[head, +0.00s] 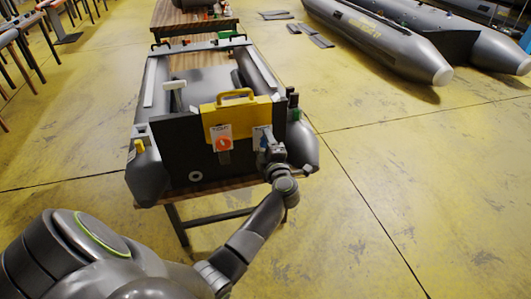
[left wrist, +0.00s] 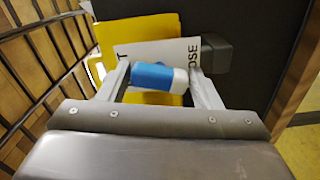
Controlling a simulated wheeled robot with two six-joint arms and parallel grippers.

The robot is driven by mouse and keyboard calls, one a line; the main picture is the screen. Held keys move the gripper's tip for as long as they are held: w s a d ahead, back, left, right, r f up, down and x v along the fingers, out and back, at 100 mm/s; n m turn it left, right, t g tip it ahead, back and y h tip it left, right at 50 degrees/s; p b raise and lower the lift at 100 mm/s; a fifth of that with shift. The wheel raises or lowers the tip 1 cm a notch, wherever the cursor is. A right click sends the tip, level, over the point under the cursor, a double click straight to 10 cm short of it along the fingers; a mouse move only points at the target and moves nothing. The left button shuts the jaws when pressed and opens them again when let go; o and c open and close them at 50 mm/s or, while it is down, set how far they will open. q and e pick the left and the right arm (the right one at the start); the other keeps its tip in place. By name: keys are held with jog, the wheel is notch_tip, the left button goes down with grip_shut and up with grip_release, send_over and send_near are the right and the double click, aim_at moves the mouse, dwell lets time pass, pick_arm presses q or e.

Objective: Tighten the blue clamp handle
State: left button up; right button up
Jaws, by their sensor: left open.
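The blue clamp handle (left wrist: 152,75) has a white end and shows between the fingers of my left gripper (left wrist: 159,82) in the left wrist view. The fingers are open, one on each side of it. I cannot tell whether either finger touches it. A white label with dark letters, partly reading "OSE", is behind the handle. In the head view my left gripper (head: 268,147) is at the right part of the boat's dark transom (head: 174,150), in front of a blue and white label (head: 261,134). The handle is too small to make out there. My right gripper is not in view.
A yellow piece (head: 236,118) with a handle is on the transom, beside an orange and white label (head: 222,140). The grey inflatable boat (head: 146,176) rests on a wooden table. More grey boats (head: 385,45) lie at the upper right. The yellow floor at right is clear.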

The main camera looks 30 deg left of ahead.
pick_arm(q)
jog(key=n+b, duration=0.1)
jog(key=n, duration=0.2)
jog(key=shift+f, duration=0.15)
jog(key=n+b, duration=0.2)
jog(key=n, duration=0.2)
jog(key=shift+b, duration=0.4)
jog(key=n+b, duration=0.4)
jog(key=n, duration=0.2)
jog(key=shift+f, duration=0.1)
jog(key=shift+n+b, duration=0.4)
jog(key=shift+n, duration=0.4)
jog(key=shift+r+n+b, duration=0.3)
jog(key=shift+n+b, duration=0.25)
jog(key=shift+n, duration=0.65)
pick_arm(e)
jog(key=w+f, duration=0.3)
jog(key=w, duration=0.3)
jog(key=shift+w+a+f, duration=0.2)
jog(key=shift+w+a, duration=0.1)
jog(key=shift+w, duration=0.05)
pick_arm(q)
grip_shut()
